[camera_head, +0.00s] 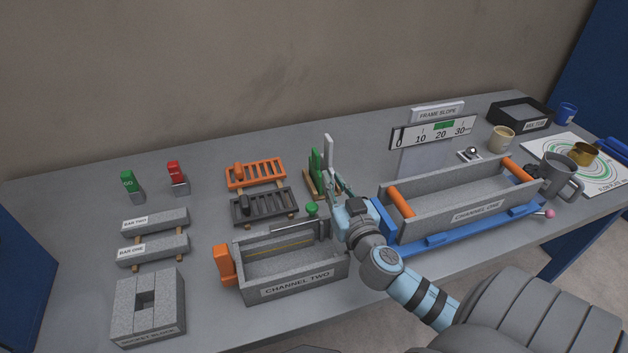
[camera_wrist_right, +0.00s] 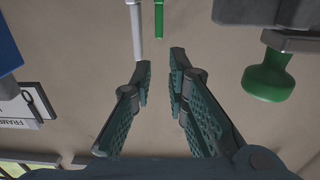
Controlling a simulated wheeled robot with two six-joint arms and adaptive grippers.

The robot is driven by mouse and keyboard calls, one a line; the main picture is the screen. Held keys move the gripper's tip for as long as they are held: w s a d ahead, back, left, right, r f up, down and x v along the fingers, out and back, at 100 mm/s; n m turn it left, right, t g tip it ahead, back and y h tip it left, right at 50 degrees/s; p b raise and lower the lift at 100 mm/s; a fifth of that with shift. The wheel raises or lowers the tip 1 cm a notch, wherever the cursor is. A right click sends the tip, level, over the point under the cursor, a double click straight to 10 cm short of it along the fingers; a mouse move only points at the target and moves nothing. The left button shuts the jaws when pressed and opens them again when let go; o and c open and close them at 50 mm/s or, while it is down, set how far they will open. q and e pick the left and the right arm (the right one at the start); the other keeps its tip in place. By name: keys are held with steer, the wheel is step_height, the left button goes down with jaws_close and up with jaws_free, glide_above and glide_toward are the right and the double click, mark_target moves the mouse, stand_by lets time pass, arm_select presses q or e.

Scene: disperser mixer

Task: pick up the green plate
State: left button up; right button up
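The green plate (camera_head: 316,162) stands upright in a small wooden rack (camera_head: 313,190) at the middle of the table, beside a white plate (camera_head: 329,152). In the right wrist view the green plate (camera_wrist_right: 159,18) shows as a thin strip at the top, with the white plate (camera_wrist_right: 137,30) left of it. My right gripper (camera_head: 339,184) is just in front of the rack. Its fingers (camera_wrist_right: 162,66) are apart with nothing between them, and the green plate lies beyond their tips. My left gripper is not in view.
Channel Two (camera_head: 297,287), with a green knob (camera_head: 312,208) that shows close by in the wrist view (camera_wrist_right: 268,78), stands in front of the rack. Channel One (camera_head: 470,208) is to the right. Orange (camera_head: 257,173) and black (camera_head: 264,206) slotted racks are to the left.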

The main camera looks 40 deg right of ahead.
mark_target(318, 157)
steer(key=x, duration=0.4)
steer(key=p+x, duration=0.1)
steer(key=x, duration=0.7)
steer(key=shift+s+d+f, duration=0.1)
steer(key=shift+f, duration=0.35)
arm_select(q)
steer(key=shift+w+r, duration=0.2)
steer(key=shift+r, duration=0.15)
arm_select(e)
jaws_close()
